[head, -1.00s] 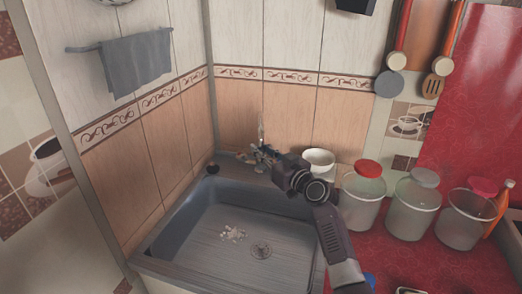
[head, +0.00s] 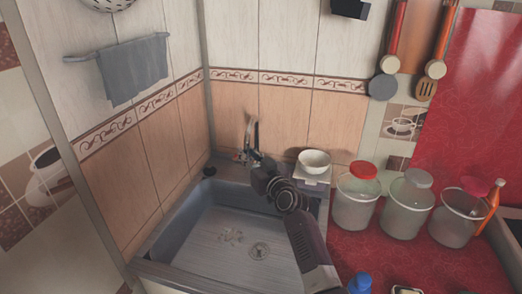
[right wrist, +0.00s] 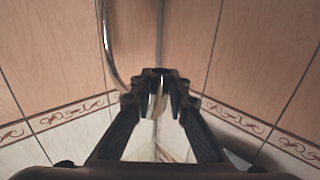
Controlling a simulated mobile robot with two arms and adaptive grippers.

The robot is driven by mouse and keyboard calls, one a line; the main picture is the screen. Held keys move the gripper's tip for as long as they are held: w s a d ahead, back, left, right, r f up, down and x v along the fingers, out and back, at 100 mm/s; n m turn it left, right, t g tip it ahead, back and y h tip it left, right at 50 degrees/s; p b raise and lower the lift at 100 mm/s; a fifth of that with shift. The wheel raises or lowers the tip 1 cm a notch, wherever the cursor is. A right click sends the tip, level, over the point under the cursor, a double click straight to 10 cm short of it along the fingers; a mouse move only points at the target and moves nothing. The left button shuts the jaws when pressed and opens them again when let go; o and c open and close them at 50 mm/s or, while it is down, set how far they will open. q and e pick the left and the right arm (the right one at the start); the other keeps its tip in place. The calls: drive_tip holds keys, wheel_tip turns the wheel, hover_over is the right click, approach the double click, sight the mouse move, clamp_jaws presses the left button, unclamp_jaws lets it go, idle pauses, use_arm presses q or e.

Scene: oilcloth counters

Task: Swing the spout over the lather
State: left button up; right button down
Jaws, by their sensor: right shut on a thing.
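The chrome spout (head: 251,132) rises at the back of the grey sink (head: 180,232), near the tiled corner. My right gripper (head: 249,160) reaches over the sink from the front right and is shut on the spout. The right wrist view shows the fingers (right wrist: 158,100) closed around a shiny upright part, with the curved pipe (right wrist: 107,45) running past the left finger. The white lather (head: 231,236) is a small patch on the sink floor, left of the drain (head: 259,250). The faucet base is partly hidden by my gripper. My left gripper is not in view.
A white bowl (head: 314,161) stands right of the faucet on a pale block. Several lidded jars, including a red-lidded one (head: 355,200), line the red counter. A blue bottle (head: 360,283) is at the front. The sink basin is mostly clear.

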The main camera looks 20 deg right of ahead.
drive_tip(key=w+a+b, duration=0.1)
drive_tip(key=w+a, duration=0.2)
drive_tip(key=a, duration=0.2)
drive_tip(key=shift+w+a+r, duration=0.2)
drive_tip(key=shift+w+a, duration=0.05)
idle(0.3)
drive_tip(key=c, duration=1.8)
unclamp_jaws()
drive_tip(key=shift+a+r, duration=0.1)
drive_tip(key=shift+c, duration=0.2)
drive_tip(key=shift+s+f, duration=0.1)
drive_tip(key=shift+f, duration=0.1)
drive_tip(key=v, duration=1.2)
